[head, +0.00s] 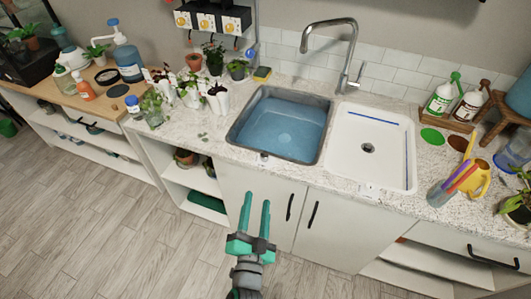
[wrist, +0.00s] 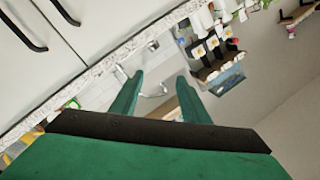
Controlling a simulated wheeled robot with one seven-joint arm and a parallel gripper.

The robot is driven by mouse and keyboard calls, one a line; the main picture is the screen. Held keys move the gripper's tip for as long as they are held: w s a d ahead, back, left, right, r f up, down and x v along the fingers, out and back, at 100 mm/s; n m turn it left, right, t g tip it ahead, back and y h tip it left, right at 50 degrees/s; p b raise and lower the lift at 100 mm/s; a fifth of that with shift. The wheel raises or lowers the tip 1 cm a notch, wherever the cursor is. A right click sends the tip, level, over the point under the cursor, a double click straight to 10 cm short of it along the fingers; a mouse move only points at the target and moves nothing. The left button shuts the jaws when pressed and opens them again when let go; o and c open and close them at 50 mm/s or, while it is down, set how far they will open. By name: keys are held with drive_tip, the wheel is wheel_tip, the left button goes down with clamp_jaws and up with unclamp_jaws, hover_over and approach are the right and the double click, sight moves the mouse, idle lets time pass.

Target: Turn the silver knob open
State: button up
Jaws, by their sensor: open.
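A small silver-grey piece that looks like the knob (head: 264,156) sits at the counter's front edge, before the blue-filled sink basin (head: 285,128). It is too small to tell which way it is turned. A small piece also shows on the counter edge in the wrist view (wrist: 153,45). A silver tap (head: 335,50) with a side lever stands behind the basins. My gripper (head: 256,200), with green fingers, is open and empty in front of the cabinet doors. It is apart from the knob. Its spread fingers also show in the wrist view (wrist: 160,80).
A white basin (head: 345,150) with a drain lies right of the filled one. Potted plants and bottles crowd the counter's left part. A yellow watering can (head: 478,180) and soap bottles (head: 445,95) stand at right. Black door handles (head: 311,214) project from the cabinet. The floor ahead is clear.

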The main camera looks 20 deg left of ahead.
drive_tip(key=w+a+r+n+g+y, duration=0.4)
drive_tip(key=w+a+r+n+y, duration=0.2)
drive_tip(key=a+r, duration=0.4)
drive_tip(key=w+a+r+n+g+y, duration=0.5)
drive_tip(key=w+a+r+y, duration=0.1)
drive_tip(key=a+r, duration=0.4)
drive_tip(key=n+g+h, duration=0.3)
drive_tip(key=g+h, duration=0.3)
drive_tip(key=h, duration=0.7)
approach(264, 155)
drive_tip(key=x, duration=0.8)
drive_tip(key=shift+w+f, duration=0.1)
drive_tip(key=shift+c, duration=0.3)
drive_tip(key=c, duration=1)
